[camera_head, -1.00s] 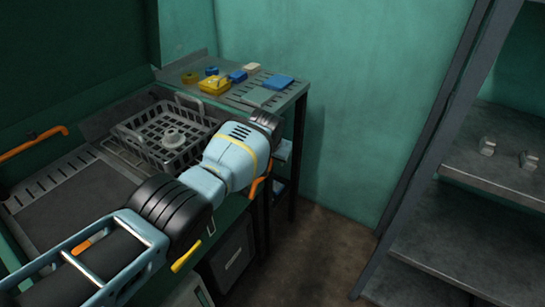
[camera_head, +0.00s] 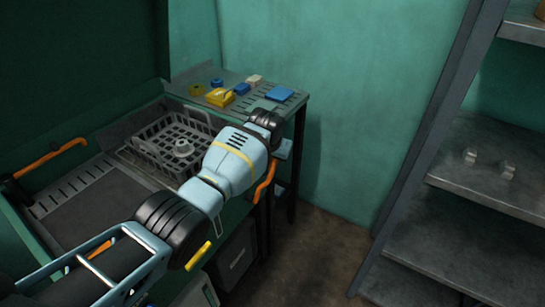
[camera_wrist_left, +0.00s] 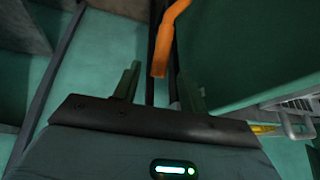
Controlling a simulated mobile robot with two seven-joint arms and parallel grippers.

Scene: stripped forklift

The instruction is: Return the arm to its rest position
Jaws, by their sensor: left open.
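My left arm (camera_head: 232,160), pale blue with black joints, comes in from the lower left in the head view. It reaches across in front of the workbench, and its far black joint is near the bench's right end. The gripper itself is hidden behind the arm there. In the left wrist view my left gripper (camera_wrist_left: 160,78) shows two dark fingers standing apart, with nothing held. An orange bar (camera_wrist_left: 167,40) appears beyond the fingers; I cannot tell its distance. My right gripper is not in view.
A grey basket (camera_head: 152,150) holding a pale round part (camera_head: 182,148) stands on the bench. A raised shelf (camera_head: 296,103) carries a yellow item (camera_head: 220,97) and a blue block (camera_head: 279,93). Metal shelving (camera_head: 490,190) with two small parts stands right. Floor (camera_head: 315,245) between is clear.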

